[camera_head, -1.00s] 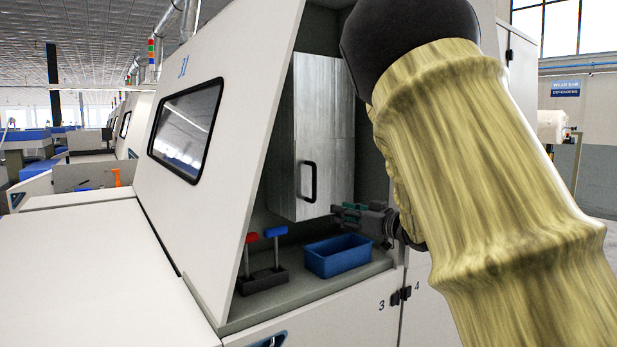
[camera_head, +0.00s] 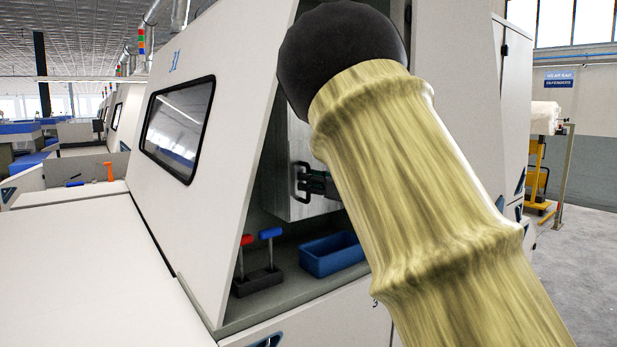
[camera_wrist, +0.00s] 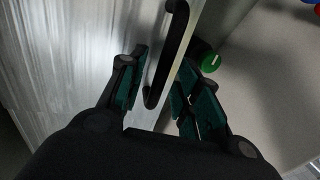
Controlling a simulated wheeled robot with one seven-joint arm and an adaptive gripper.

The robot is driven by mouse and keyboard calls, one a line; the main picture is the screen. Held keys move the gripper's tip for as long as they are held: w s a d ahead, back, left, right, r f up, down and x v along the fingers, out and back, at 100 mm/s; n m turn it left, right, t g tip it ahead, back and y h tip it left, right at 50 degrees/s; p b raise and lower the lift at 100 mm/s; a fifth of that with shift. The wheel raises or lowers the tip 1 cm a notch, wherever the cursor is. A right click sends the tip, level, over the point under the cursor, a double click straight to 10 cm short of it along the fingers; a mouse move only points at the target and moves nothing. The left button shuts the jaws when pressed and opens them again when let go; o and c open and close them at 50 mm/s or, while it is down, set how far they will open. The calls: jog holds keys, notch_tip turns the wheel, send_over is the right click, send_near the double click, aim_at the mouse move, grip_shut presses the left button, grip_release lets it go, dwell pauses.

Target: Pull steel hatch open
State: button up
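The steel hatch (camera_head: 282,165) is a grey metal box-like door inside the machine's recess, mostly hidden behind my arm in the head view. Its black bar handle (camera_head: 301,182) stands on its front face. My gripper (camera_head: 312,180) is at the handle. In the wrist view the hatch (camera_wrist: 70,60) fills the left side, and the handle (camera_wrist: 172,50) runs down between the two green-padded fingers of my gripper (camera_wrist: 162,95). The fingers are apart, with gaps to the handle on both sides. Whether the hatch stands ajar is not clear.
A blue bin (camera_head: 331,256) sits on the recess shelf below the hatch. Beside it, a black block holds a red-topped lever (camera_head: 246,240) and a blue-topped lever (camera_head: 270,233). In the wrist view a green round knob (camera_wrist: 209,62) lies right of the fingers.

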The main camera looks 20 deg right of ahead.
jog(key=shift+w+a, duration=0.3)
jog(key=shift+w, duration=0.25)
jog(key=shift+c, duration=0.5)
grip_shut()
